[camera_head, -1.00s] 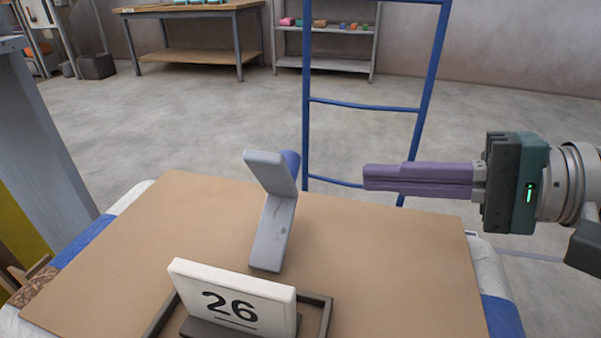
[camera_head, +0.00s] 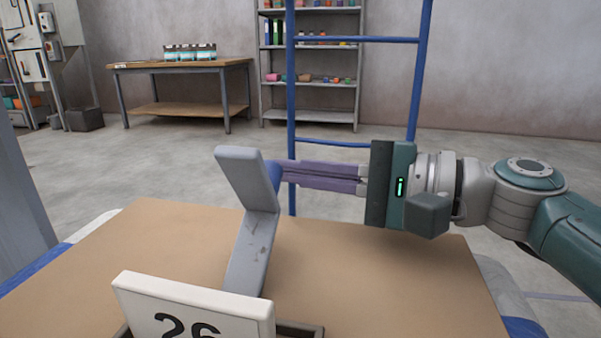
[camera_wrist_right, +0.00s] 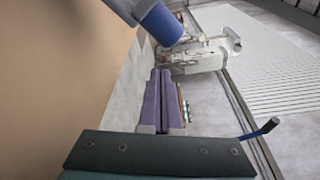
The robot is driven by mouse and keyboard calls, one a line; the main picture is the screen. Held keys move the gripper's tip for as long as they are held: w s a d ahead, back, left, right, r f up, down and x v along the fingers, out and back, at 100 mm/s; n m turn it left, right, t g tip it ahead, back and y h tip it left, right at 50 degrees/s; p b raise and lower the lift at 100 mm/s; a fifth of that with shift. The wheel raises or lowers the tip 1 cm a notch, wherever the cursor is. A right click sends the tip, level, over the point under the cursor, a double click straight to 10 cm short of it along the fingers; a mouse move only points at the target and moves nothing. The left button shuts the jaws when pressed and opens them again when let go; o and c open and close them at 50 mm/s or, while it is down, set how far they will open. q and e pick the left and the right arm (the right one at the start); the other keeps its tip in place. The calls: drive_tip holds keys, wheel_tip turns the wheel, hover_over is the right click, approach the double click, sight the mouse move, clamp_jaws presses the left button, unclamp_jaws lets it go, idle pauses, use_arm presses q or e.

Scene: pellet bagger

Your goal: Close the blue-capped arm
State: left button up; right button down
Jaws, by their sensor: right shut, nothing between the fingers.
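The grey arm (camera_head: 250,245) is tilted up over the brown board, with a bent upper end and a blue cap (camera_head: 273,174) on its right side. In the right wrist view the blue cap (camera_wrist_right: 161,25) is at the top, just beyond the fingertips. My right gripper (camera_head: 285,172) has purple fingers held together, with nothing between them. Its tips are right beside the blue cap; in the head view they meet or overlap its edge, and I cannot tell if they touch. The fingers also show in the right wrist view (camera_wrist_right: 162,74). My left gripper is not in view.
A white sign marked 26 (camera_head: 190,308) stands in a dark tray in front of the arm. The brown board (camera_head: 345,265) is otherwise clear. A blue ladder-like frame (camera_head: 352,40) stands behind. A workbench (camera_head: 180,66) and shelves (camera_head: 310,80) are far back.

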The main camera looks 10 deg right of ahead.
sight(245, 207)
drive_tip(key=shift+s+a+r+p, duration=0.1)
drive_tip(key=shift+s+r+p, duration=0.1)
drive_tip(key=shift+s, duration=0.3)
drive_tip(key=shift+s+r+p, duration=0.1)
drive_tip(key=shift+s+r, duration=0.05)
drive_tip(key=shift+s, duration=0.35)
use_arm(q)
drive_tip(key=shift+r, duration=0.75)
use_arm(e)
drive_tip(key=shift+s+a+r, duration=0.1)
drive_tip(key=shift+s, duration=0.3)
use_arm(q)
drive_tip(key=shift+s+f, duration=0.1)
